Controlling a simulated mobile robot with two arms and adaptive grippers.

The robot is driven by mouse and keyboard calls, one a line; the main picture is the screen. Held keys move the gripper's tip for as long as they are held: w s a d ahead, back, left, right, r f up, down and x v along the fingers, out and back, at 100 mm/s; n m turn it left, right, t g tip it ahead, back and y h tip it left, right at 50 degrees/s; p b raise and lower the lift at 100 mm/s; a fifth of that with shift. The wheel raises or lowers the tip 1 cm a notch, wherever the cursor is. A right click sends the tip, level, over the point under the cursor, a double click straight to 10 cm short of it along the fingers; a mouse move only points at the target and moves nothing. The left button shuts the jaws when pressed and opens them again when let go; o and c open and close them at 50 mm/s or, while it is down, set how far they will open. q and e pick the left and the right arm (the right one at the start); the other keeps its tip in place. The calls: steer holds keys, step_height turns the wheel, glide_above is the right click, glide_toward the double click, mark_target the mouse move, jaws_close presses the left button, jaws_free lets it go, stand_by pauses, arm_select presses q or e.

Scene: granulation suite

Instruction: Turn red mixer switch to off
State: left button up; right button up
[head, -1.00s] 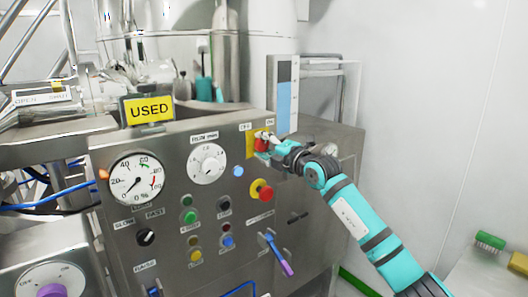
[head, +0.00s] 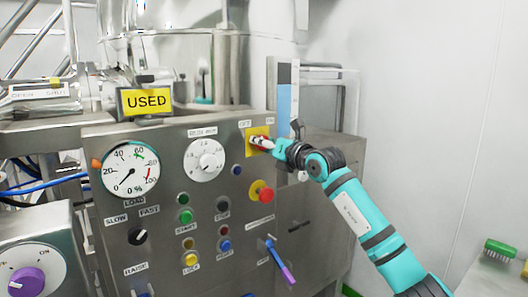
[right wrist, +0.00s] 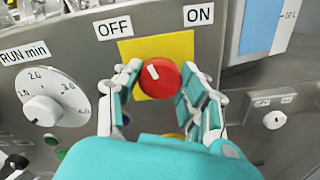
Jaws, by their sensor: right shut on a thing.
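The red mixer switch (right wrist: 160,76) is a round knob on a yellow plate (right wrist: 183,45) on the steel control panel. Its white mark points up and to the left, toward the OFF label (right wrist: 114,28) and away from the ON label (right wrist: 199,14). My right gripper (right wrist: 155,84) is shut on the knob, with a finger on each side. In the head view the right gripper (head: 268,146) reaches the panel from the right and partly hides the red switch (head: 260,142) and its yellow plate (head: 252,134). My left gripper is not in view.
A red emergency button (head: 266,195) and a purple-tipped lever (head: 280,262) stick out below the switch. A white timer dial (head: 205,160), a gauge (head: 131,171) and several coloured buttons are to the left. A USED sign (head: 146,102) stands on top. A green brush (head: 500,251) lies at right.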

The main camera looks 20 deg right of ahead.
steer(key=n+b, duration=0.1)
steer(key=n, duration=0.1)
steer(key=n+b, duration=0.1)
steer(key=n, duration=0.1)
steer(key=shift+f+n, duration=0.2)
steer(key=shift+n, duration=0.2)
stand_by(0.4)
steer(key=o, duration=1.2)
steer(key=shift+r, duration=0.1)
steer(key=v, duration=1.2)
